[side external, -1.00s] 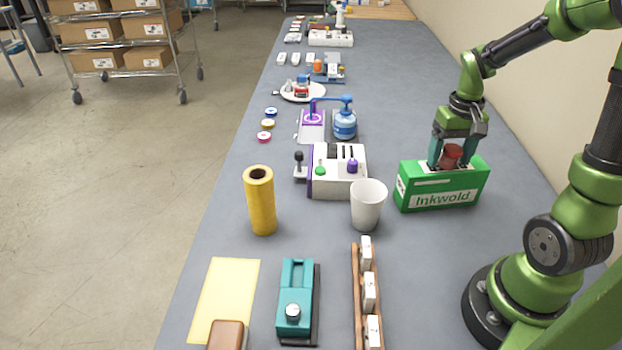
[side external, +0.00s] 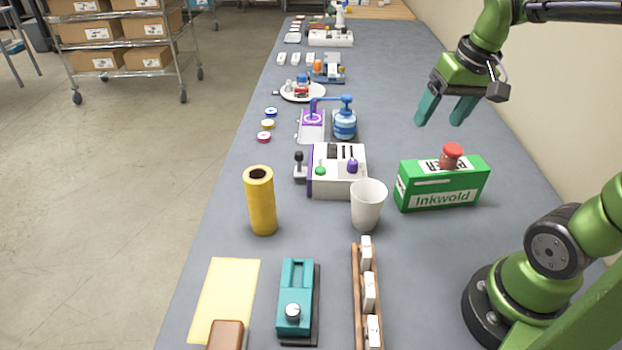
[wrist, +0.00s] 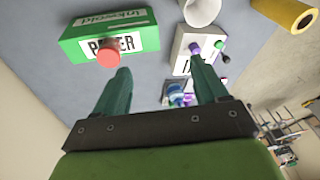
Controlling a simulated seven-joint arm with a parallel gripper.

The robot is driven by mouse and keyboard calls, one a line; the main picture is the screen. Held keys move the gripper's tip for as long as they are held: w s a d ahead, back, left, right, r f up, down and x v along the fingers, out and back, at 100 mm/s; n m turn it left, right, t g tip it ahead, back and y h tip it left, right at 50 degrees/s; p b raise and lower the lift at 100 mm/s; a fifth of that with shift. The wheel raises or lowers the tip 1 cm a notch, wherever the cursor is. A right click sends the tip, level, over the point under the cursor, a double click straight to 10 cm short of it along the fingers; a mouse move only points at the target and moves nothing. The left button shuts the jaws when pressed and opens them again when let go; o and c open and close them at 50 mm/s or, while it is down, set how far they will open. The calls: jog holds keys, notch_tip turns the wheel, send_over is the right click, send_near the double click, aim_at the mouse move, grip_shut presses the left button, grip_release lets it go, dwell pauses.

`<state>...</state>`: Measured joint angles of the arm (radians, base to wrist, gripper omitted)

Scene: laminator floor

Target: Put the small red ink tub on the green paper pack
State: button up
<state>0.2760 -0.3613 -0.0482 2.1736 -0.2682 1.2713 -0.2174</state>
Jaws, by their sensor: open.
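The small red ink tub (side external: 452,155) sits upright on top of the green paper pack (side external: 440,190), near the middle of its upper face. In the wrist view the red tub (wrist: 108,57) also shows against the green pack (wrist: 85,32). My gripper (side external: 443,122) is open and empty, above and behind the pack, clear of the tub. Its two teal fingers (wrist: 160,82) stand apart in the wrist view with nothing between them.
A white cup (side external: 368,207) and a white machine with a purple knob (side external: 338,172) stand left of the pack. A yellow roll (side external: 261,200) stands farther left. A wall runs along the right side. The bench around the pack's right end is clear.

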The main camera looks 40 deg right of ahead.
jog(key=s+a+n+t+y, duration=0.1)
jog(key=a+t, duration=0.3)
jog(key=a, duration=0.6)
jog(key=shift+s+a+n+y, duration=0.3)
jog(key=shift+s+y, duration=0.1)
jog(key=shift+s, duration=0.5)
